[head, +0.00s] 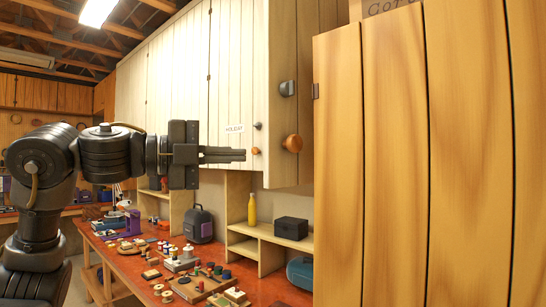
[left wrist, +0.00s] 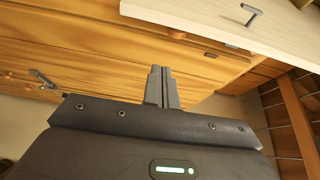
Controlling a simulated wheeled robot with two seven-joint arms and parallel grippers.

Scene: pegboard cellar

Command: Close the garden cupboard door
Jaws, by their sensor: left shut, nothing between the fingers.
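My left gripper (head: 242,155) is shut and empty, held level in front of the pale wall cupboards (head: 178,75). Its closed fingers also show in the left wrist view (left wrist: 161,74). A large orange-brown plank panel (head: 392,160) fills the right of the head view, with a small dark hinge-like fitting at its upper left edge. In the left wrist view, a pale panel (left wrist: 215,22) with a dark handle (left wrist: 252,13) crosses the top. My right gripper is not in view.
A pale cupboard door has a HOLIDAY label (head: 234,128); round knobs (head: 292,143) are beside it. Below, a red-brown workbench (head: 135,262) holds many small items. Shelves hold a yellow bottle (head: 252,208) and a black box (head: 291,228).

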